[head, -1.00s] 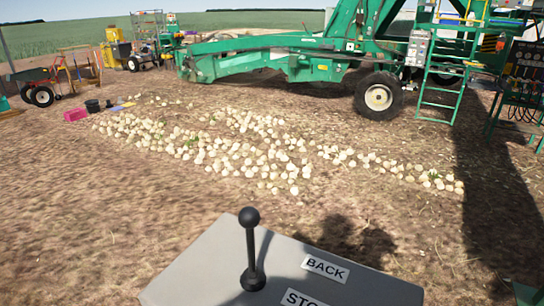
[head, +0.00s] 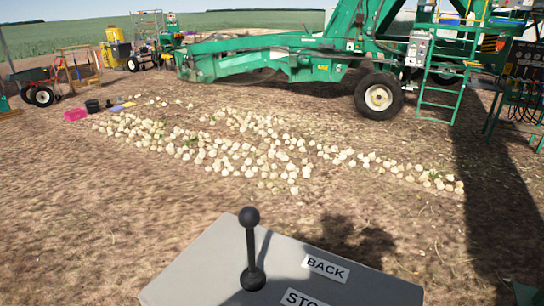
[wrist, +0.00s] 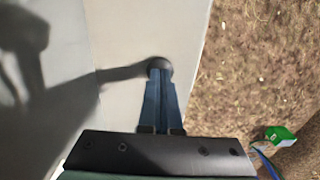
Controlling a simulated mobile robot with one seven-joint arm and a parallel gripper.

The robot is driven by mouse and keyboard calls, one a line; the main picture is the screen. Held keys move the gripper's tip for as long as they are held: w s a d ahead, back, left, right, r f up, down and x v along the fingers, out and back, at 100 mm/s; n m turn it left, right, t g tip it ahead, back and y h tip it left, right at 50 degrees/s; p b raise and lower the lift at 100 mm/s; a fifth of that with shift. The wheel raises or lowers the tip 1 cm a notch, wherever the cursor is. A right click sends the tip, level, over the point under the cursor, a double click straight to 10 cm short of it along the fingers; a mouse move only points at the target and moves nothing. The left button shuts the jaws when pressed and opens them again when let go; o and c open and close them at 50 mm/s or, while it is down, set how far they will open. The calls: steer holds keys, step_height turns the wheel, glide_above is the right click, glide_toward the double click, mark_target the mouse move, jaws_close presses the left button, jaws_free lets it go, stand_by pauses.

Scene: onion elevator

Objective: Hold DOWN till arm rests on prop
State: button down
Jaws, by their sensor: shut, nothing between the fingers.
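The green elevator arm (head: 255,60) reaches left from the wheeled machine in the head view, low over the ground at its left end. I cannot make out its prop or whether the arm touches it. My gripper (wrist: 161,72) is shut and empty in the wrist view and is out of the head view. Its fingertips are at a dark round piece (wrist: 160,62) on a pale grey box (wrist: 125,35); the fingers hide part of it, and contact is hard to judge. A grey control box (head: 215,272) with a black lever (head: 251,250) and BACK and STOP labels stands in front.
Several pale onions (head: 240,150) lie on the ground ahead. A green ladder (head: 446,75) and wheel (head: 380,97) stand at right. Bare soil lies between the box and onions.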

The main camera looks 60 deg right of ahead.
step_height(320, 180, up, 7)
steer(key=p, duration=0.7)
steer(key=shift+p, duration=0.3)
stand_by(0.6)
